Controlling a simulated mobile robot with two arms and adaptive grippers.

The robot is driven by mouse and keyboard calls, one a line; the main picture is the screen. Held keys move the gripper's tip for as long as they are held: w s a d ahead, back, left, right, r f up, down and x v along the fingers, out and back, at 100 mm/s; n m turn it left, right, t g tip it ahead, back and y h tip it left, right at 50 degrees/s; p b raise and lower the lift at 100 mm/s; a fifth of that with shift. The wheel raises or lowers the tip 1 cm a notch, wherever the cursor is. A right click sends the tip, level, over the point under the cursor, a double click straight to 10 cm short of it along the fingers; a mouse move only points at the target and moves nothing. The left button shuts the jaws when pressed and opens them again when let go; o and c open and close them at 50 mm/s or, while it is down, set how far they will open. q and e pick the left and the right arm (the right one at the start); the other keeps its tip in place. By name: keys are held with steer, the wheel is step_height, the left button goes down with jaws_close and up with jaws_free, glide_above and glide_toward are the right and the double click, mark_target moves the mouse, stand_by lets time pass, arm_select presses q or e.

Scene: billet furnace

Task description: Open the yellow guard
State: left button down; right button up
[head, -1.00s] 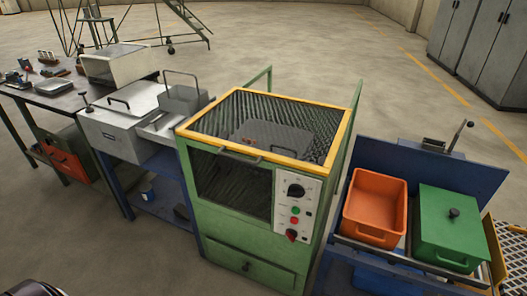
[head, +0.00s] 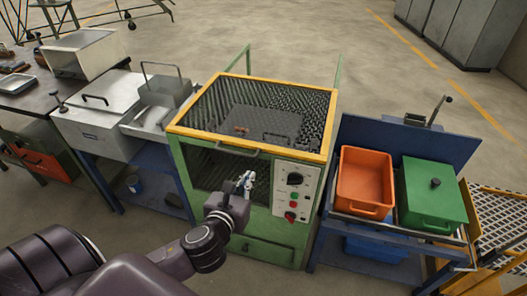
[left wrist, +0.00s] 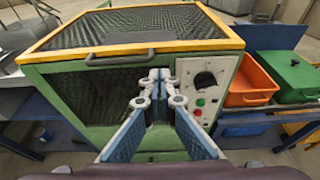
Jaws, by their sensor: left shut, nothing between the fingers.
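The yellow guard (head: 318,156) is a yellow-framed mesh lid lying flat over the top of the green furnace cabinet (head: 270,252). A dark bar handle (head: 224,147) runs along its front edge; the handle also shows in the left wrist view (left wrist: 120,57). My left gripper (head: 246,176) is shut and empty in front of the cabinet, below and a little right of the handle, apart from it. In the left wrist view its fingertips (left wrist: 160,75) point at the cabinet front, left of the control panel (left wrist: 205,88). My right gripper is not in view.
An orange bin (head: 364,180) and a green lidded box (head: 432,196) sit on the blue stand to the right. A grey metal box (head: 95,113) and a workbench are on the left. Open floor lies behind the cabinet.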

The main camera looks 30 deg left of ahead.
mark_target(265, 150)
arm_select(q)
steer(key=x, duration=0.4)
steer(key=p+x, duration=0.1)
steer(key=x, duration=0.3)
steer(key=p+x, duration=0.1)
steer(key=x, duration=0.3)
steer(key=shift+w+r, duration=0.3)
steer(key=shift+w, duration=0.1)
steer(key=shift+w+a, duration=0.1)
steer(key=shift+w, duration=0.25)
steer(key=shift+w, duration=0.1)
